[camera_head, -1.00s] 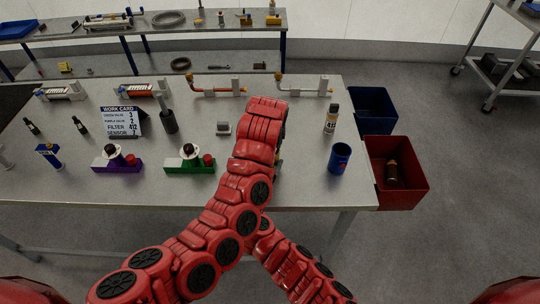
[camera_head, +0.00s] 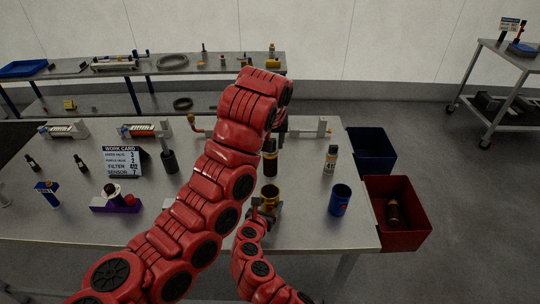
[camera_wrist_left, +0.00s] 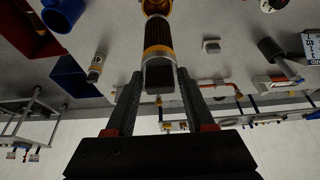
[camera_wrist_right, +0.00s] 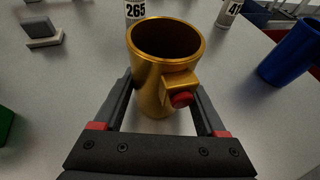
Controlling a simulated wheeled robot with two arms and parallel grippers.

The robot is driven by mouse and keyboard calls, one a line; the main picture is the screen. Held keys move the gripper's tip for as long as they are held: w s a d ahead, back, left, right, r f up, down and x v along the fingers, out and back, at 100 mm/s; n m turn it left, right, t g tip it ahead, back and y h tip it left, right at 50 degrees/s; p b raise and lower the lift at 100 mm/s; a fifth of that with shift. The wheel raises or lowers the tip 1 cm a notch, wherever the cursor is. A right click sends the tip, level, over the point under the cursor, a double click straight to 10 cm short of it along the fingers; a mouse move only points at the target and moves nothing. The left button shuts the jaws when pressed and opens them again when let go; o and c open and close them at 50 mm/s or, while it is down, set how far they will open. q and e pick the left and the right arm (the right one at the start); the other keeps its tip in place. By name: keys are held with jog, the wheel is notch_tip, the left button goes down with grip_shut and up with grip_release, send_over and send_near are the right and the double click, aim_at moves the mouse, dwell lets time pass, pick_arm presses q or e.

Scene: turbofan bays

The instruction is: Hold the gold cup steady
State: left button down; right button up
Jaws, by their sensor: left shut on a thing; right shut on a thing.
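The gold cup (camera_head: 270,195) stands near the front of the table, its open mouth facing up. My right gripper (camera_wrist_right: 160,115) is shut on the gold cup (camera_wrist_right: 165,75), with a finger on each side; a red knob on the cup's side faces the right wrist camera. My left gripper (camera_wrist_left: 156,90) is shut on the black cap end of a dark ribbed cylinder with gold bands (camera_wrist_left: 158,38). This cylinder (camera_head: 270,165) hangs upright above and behind the cup in the head view. I cannot tell whether its lower end touches the cup.
A bottle marked 412 (camera_head: 330,160) and a blue cup (camera_head: 340,200) stand to the right. A red bin (camera_head: 395,235) and a blue bin (camera_head: 370,150) are at the table's right edge. A cylinder marked 265 (camera_wrist_right: 135,10) is behind the cup. A work card (camera_head: 122,161) stands left.

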pick_arm(q)
jog(key=shift+r, duration=0.55)
pick_arm(e)
jog(key=o, duration=1.6)
jog(key=shift+c, duration=0.2)
